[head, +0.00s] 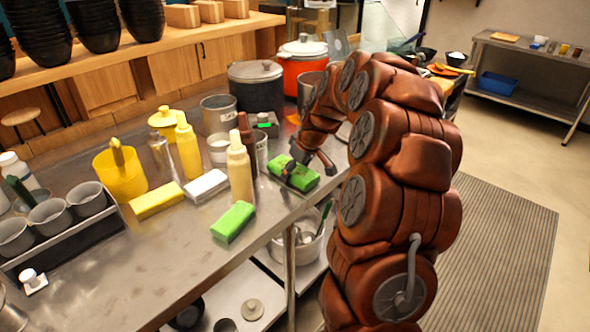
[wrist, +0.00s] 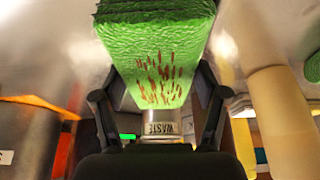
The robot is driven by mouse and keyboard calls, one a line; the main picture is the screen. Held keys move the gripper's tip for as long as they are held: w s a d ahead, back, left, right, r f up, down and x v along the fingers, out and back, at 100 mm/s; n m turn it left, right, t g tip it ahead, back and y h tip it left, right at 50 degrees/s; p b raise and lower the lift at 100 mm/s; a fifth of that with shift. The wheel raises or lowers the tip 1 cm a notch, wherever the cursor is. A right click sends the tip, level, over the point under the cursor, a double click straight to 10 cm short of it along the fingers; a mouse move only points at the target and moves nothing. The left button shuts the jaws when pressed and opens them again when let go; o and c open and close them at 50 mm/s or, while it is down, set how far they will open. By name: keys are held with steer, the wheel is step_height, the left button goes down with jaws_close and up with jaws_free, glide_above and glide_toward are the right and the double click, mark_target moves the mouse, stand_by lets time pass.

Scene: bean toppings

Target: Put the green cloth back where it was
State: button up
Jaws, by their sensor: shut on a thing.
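A green cloth (head: 300,178), folded into a block, is at the right front edge of the steel counter in the head view. In the wrist view the green cloth (wrist: 158,45) fills the top middle and carries reddish-brown stains or bits on its face. My gripper (head: 307,164) is shut on this cloth, with a finger at each side of it in the wrist view (wrist: 157,100). I cannot tell whether the cloth touches the counter. A second green cloth (head: 233,221) lies nearer on the counter, and a white cloth (head: 206,186) and a yellow cloth (head: 156,200) lie left of it.
A cream bottle (head: 239,172) and a brown bottle (head: 246,140) stand left of my gripper. A container marked WASTE (wrist: 160,128) shows beyond the cloth. Pots (head: 257,90) stand behind.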

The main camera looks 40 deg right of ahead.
steer(key=shift+f, duration=0.1)
steer(key=o, duration=1)
